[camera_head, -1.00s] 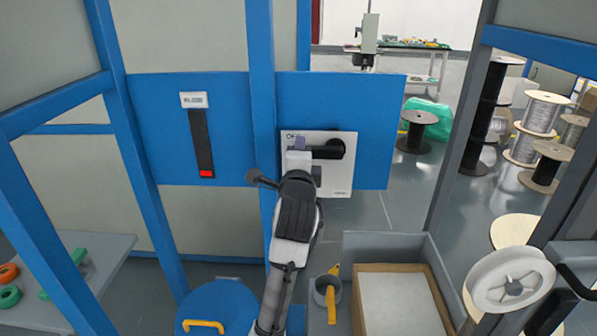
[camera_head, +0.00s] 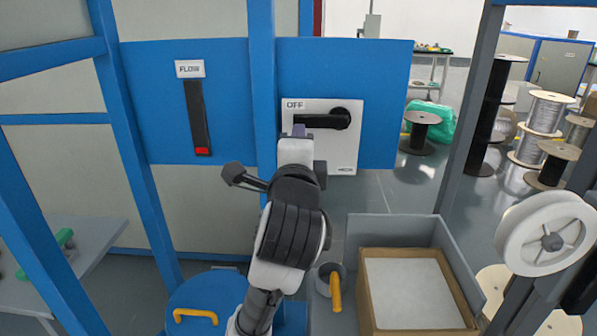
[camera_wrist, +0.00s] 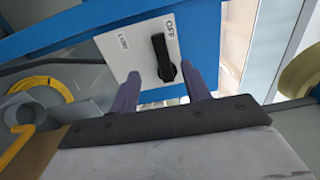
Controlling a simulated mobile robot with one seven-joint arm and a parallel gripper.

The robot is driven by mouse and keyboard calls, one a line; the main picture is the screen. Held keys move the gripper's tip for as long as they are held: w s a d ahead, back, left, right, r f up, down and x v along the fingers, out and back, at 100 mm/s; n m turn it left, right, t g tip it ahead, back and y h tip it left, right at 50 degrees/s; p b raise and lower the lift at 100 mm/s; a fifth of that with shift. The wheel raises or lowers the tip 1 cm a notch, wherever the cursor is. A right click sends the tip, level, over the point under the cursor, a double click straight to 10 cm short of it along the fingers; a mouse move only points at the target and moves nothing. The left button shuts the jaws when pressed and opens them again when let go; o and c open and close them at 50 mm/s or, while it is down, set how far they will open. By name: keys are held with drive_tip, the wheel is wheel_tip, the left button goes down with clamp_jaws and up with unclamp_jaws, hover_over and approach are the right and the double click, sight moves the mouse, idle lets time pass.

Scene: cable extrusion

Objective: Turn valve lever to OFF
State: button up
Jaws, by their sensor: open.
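The valve lever (camera_head: 322,120) is a black handle on a white plate (camera_head: 341,160) fixed to a blue panel. In the head view it lies nearly horizontal, its round pivot at the right and its free end to the left, just under the OFF label. In the wrist view the lever (camera_wrist: 160,52) has its free end beside the OFF print. My gripper (camera_head: 298,131) is in front of the plate's left part, near the lever's free end. In the wrist view the two purple fingers of my gripper (camera_wrist: 160,72) are apart, with no visible object held. Contact with the lever cannot be told.
A FLOW gauge (camera_head: 197,115) on the panel shows red only at its bottom. A blue upright post (camera_head: 262,90) stands left of the plate. Below are a grey bin with a cardboard box (camera_head: 452,300) and a yellow-handled tool (camera_head: 335,291). Cable spools (camera_head: 545,250) stand at right.

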drive_tip(key=shift+s+b, duration=0.45)
drive_tip(key=shift+b, duration=0.15)
